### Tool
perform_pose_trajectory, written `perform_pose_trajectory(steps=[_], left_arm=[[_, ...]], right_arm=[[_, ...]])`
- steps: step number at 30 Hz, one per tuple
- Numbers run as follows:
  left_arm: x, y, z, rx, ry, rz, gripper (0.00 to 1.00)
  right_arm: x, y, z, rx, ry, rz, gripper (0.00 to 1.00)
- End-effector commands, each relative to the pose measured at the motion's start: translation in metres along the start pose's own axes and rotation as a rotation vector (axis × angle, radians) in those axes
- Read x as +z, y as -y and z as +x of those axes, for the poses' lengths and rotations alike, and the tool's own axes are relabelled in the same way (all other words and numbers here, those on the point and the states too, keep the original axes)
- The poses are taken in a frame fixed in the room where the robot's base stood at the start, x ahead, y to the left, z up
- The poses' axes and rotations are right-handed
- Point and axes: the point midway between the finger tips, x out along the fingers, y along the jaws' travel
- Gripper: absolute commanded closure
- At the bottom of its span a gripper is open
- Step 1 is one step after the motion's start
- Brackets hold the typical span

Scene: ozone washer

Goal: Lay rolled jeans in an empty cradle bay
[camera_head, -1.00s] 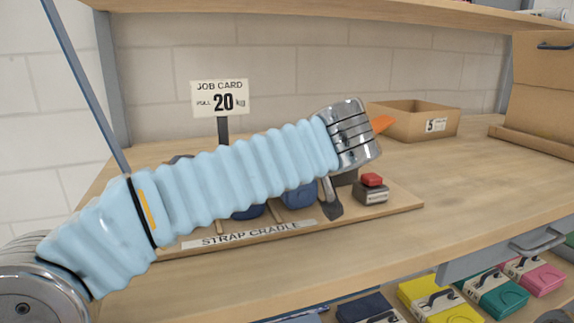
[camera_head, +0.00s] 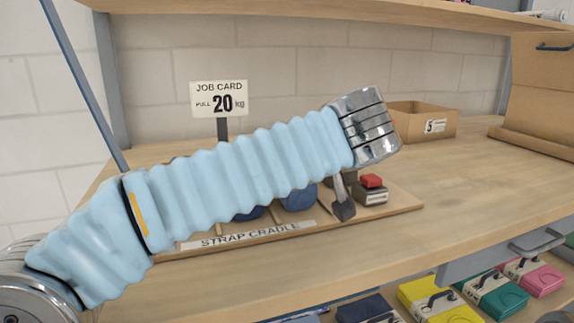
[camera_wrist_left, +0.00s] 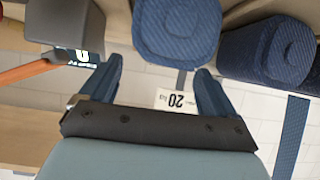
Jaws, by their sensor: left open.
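My left arm crosses in front of the strap cradle (camera_head: 210,248), hiding most of it. Its left gripper shows only partly in the head view, as a dark finger (camera_head: 344,205) below the wrist. In the left wrist view the left gripper (camera_wrist_left: 157,75) is open. A rolled pair of blue jeans (camera_wrist_left: 177,30) lies just past its fingertips, roughly centred between them; I cannot tell whether they touch. A second roll (camera_wrist_left: 270,55) lies to the right. In the head view two blue rolls (camera_head: 298,198) (camera_head: 250,214) show partly below the arm. Empty bays are hidden. My right gripper is not visible.
A job card (camera_head: 219,98) reading 20 kg stands behind the arm. A red-button box (camera_head: 371,190) sits at the cradle's right. An orange bar (camera_wrist_left: 28,73) and dark display box (camera_wrist_left: 65,25) are left in the wrist view. A cardboard tray (camera_head: 422,122) stands behind; bench right is clear.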

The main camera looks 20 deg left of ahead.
Motion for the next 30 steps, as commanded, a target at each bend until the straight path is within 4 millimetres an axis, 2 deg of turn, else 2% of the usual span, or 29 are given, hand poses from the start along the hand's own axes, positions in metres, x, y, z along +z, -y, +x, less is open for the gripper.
perform_pose_trajectory(steps=[1, 6, 12, 17, 30], left_arm=[[0.0, -0.001, -0.013, 0.005, -0.001, 0.001, 0.1], [0.0, -0.001, -0.052, 0.004, -0.001, 0.002, 0.1], [0.0, -0.001, -0.081, 0.002, -0.001, 0.001, 0.1], [0.0, 0.0, -0.087, -0.001, 0.0, 0.001, 0.1], [0.0, 0.0, -0.087, -0.001, 0.0, 0.001, 0.1]], right_arm=[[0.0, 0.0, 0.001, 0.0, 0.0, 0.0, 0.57], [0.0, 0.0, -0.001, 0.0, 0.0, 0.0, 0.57], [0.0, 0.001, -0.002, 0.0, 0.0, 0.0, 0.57], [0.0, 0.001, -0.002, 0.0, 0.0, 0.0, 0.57], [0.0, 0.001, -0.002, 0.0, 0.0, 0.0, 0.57]])
